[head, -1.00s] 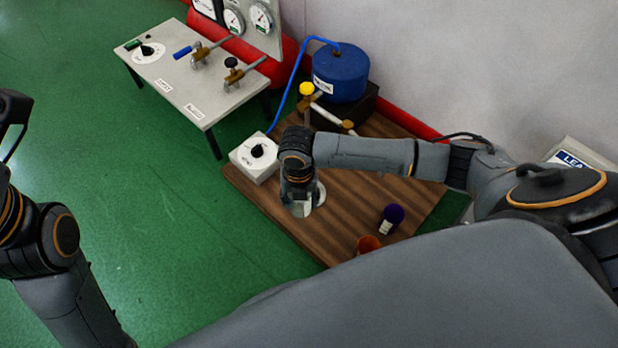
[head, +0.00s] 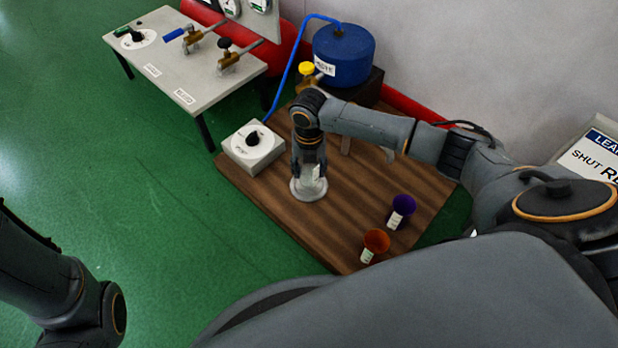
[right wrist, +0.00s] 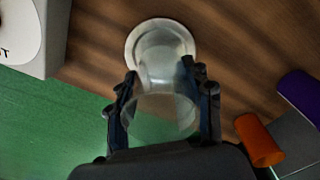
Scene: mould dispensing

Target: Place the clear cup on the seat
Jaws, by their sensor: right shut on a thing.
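The clear cup (head: 314,184) is between the fingers of my right gripper (head: 310,174), which is shut on it. The cup also shows in the right wrist view (right wrist: 163,75), see-through and gripped from both sides. The seat is a pale round disc (head: 298,195) on the brown wooden board, directly below the cup. In the right wrist view the seat's rim (right wrist: 135,40) surrounds the cup's far end. I cannot tell whether the cup touches the seat. My left gripper is outside the frames; only part of my left arm shows.
A white dial box (head: 252,150) is left of the seat. A blue waste container (head: 343,58) with a hose and a yellow-knobbed valve (head: 306,69) stand behind.

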